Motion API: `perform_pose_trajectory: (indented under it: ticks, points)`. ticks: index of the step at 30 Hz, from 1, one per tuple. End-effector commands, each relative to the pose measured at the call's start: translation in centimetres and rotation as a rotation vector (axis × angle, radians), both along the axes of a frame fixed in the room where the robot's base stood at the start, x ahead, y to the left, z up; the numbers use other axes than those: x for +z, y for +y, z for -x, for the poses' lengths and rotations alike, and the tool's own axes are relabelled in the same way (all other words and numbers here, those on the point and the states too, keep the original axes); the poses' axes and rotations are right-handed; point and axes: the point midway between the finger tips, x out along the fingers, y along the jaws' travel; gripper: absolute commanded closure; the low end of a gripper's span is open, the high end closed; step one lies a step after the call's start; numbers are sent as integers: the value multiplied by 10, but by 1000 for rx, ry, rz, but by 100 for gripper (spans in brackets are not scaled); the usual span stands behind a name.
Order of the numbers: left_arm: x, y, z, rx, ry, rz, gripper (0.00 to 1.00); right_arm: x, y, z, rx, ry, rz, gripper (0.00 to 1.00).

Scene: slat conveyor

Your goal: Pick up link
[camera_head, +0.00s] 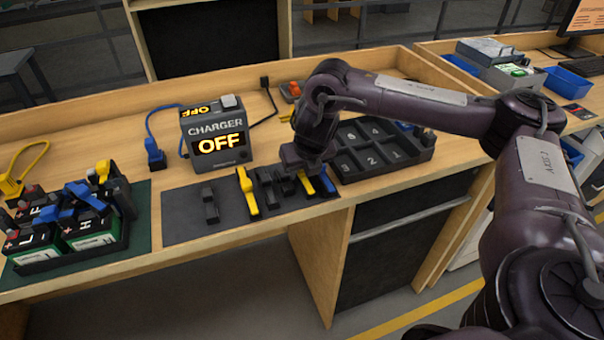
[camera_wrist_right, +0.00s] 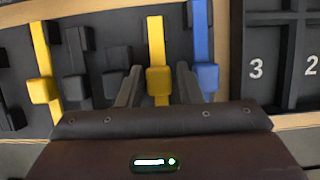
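Several links lie in a row on a dark mat (camera_head: 232,226). A yellow link (camera_head: 306,184) is under my right gripper (camera_head: 303,166); this link also shows in the wrist view (camera_wrist_right: 158,82). There the right gripper's fingers (camera_wrist_right: 158,88) stand apart, one on each side of it, with gaps between. A blue link (camera_head: 327,184) lies just right of the right finger (camera_wrist_right: 206,78). Another yellow link (camera_head: 248,192) lies to the left, with black links (camera_head: 268,190) between; a black link (camera_head: 210,206) lies farther left. My left gripper is out of view.
A charger (camera_head: 216,138) reading OFF stands behind the mat. A numbered black tray (camera_head: 350,168) is close to the right of the links. Battery packs (camera_head: 88,226) stand in a tray at left on a green mat (camera_head: 141,236).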

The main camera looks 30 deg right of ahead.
Motion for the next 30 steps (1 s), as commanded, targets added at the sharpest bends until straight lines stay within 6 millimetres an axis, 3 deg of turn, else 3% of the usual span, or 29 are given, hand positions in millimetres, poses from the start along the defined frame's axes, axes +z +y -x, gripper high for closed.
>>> perform_pose_trajectory:
  ticks: [8,15,25,30]
  points:
    - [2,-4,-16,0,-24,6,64,-3,0,-1,1,-1,1,69]
    - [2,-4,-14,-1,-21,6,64,-3,0,-1,1,-1,1,100]
    - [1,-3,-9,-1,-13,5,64,1,0,-2,0,-3,0,100]
    - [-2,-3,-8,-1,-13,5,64,16,1,-3,2,-6,0,100]
